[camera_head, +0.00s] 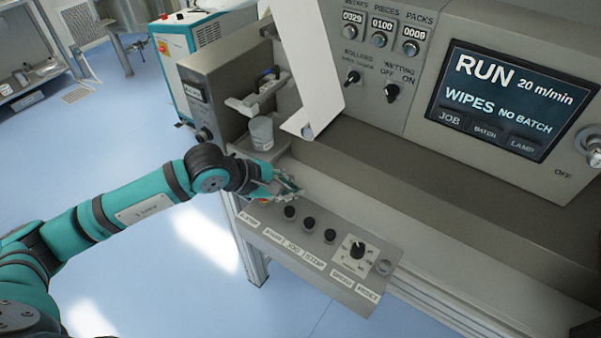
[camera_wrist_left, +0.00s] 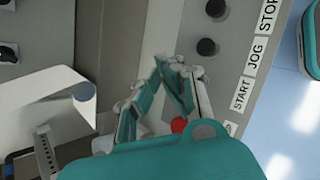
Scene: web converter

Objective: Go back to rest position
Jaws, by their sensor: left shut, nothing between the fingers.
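My left gripper (camera_head: 288,188) hangs over the left end of the sloped button panel (camera_head: 318,262) in the head view. In the left wrist view the gripper (camera_wrist_left: 170,66) has its fingertips together with nothing between them. A red button (camera_wrist_left: 179,125) shows just beside the fingers there. Black buttons labelled START, JOG and STOP sit along the panel; one black button (camera_wrist_left: 206,47) is near the fingertips in the wrist view. I cannot tell whether the fingers touch the panel. My right gripper is in neither view.
A white web (camera_head: 305,60) hangs down near the gripper. A small cup (camera_head: 262,132) stands on a ledge behind it. The display (camera_head: 512,98) reads RUN, 20 m/min, WIPES, NO BATCH. Blue floor (camera_head: 120,130) is open on the left.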

